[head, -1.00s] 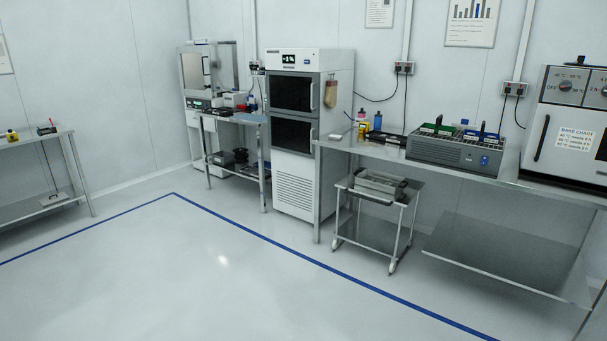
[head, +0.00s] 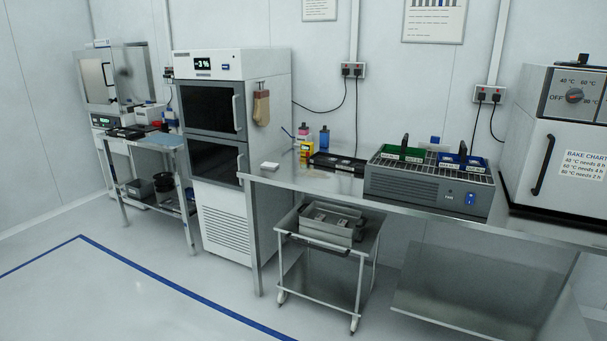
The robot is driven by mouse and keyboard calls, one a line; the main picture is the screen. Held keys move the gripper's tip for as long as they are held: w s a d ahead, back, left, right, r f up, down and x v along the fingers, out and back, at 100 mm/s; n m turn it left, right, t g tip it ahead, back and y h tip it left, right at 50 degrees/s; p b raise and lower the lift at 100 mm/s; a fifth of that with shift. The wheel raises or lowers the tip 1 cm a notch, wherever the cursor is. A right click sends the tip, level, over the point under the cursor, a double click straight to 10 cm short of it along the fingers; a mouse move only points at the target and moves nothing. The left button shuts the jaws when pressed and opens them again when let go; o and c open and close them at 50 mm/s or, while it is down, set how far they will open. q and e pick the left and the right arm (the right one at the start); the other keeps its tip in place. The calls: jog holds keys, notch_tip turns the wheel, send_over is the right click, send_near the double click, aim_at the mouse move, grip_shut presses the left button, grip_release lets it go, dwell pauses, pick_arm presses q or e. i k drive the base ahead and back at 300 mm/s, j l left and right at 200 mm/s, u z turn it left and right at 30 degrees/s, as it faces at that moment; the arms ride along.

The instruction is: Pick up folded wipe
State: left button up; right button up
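A small white folded item that looks like the folded wipe (head: 270,166) lies flat on the left end of the steel bench (head: 300,178). It sits apart from the bottles and the black tray to its right. Neither of my grippers shows in the head view.
A white cabinet (head: 219,230) stands left of the bench. Bottles (head: 324,138), a black tray (head: 338,163) and a grey test unit (head: 425,191) stand on the bench. A trolley (head: 318,298) is under it. Floor (head: 130,305) in front is clear.

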aim_at(267, 166)
jog(key=i+u, duration=0.15)
jog(key=i, duration=0.4)
jog(key=i+l+u, duration=0.1)
jog(key=i, duration=0.4)
jog(key=i+l+u, duration=0.15)
jog(key=i, duration=0.4)
